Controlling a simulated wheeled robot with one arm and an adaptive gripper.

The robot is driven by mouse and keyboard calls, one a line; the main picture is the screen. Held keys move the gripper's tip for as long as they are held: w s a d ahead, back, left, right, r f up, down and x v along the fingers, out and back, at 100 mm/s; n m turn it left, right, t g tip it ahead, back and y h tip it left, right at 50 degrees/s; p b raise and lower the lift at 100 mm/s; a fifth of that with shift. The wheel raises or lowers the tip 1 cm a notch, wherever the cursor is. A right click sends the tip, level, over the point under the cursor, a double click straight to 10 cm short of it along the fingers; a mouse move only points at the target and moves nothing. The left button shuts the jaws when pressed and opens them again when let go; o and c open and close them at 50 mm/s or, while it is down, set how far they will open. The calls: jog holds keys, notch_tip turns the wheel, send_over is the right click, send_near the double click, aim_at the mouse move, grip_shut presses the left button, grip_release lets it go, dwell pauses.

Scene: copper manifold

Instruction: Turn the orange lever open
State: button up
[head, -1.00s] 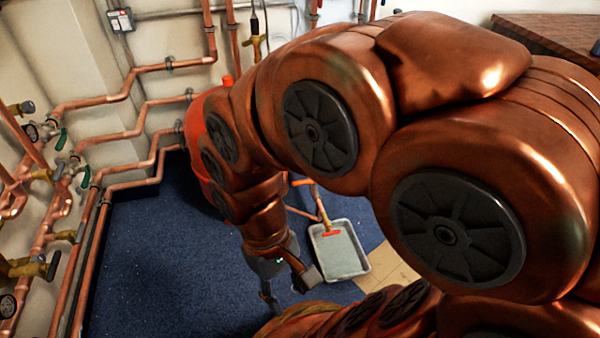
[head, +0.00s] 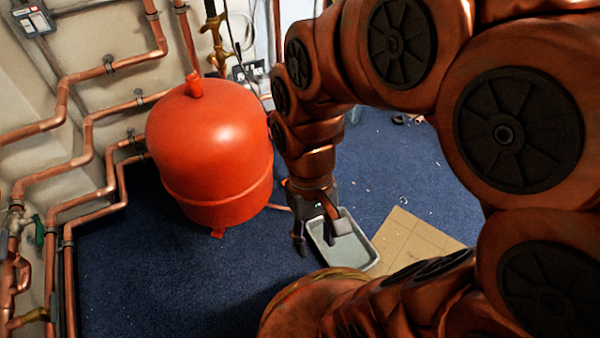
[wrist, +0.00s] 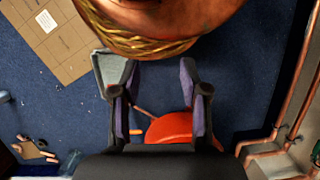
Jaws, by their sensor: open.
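No lever can be made out clearly in the head view. In the wrist view a small orange piece (wrist: 136,131) shows low between the finger bases, beside the red vessel and a thin pipe (wrist: 145,112); I cannot tell whether it is the lever. My gripper (head: 318,240) points down in front of the grey tray, to the right of the red vessel (head: 210,150). The wrist view also shows my gripper (wrist: 152,85), its two fingers apart with only blue carpet between the tips. It is open and empty.
The grey tray (head: 371,250) lies on the blue carpet (head: 165,265) beside a flat cardboard sheet (head: 415,240). Copper pipes (head: 80,85) run along the wall at left. Small debris is scattered on the carpet. The carpet in front of the vessel is clear.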

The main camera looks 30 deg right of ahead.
jog(key=w+f+m+t+y, duration=0.15)
jog(key=w+f+m, duration=0.3)
jog(key=w, duration=0.85)
jog(key=w+f+m+t+y, duration=0.1)
jog(key=w+f+m+y, duration=0.3)
jog(key=w, duration=1)
jog(key=w+d+f+m+t+h, duration=0.1)
jog(key=w+d+f+m+t, duration=0.1)
jog(key=w+d+f+m, duration=0.55)
jog(key=w+d+f+m+t+h, duration=0.1)
jog(key=w+d+f, duration=0.3)
jog(key=d+f, duration=0.75)
jog(key=shift+y, duration=0.25)
jog(key=b+x, duration=0.1)
jog(key=x, duration=0.2)
jog(key=b+x, duration=0.1)
jog(key=x, duration=0.2)
jog(key=a+b+x, duration=0.1)
jog(key=x, duration=0.2)
jog(key=shift+s+a, duration=0.15)
jog(key=shift+s, duration=0.2)
grip_shut()
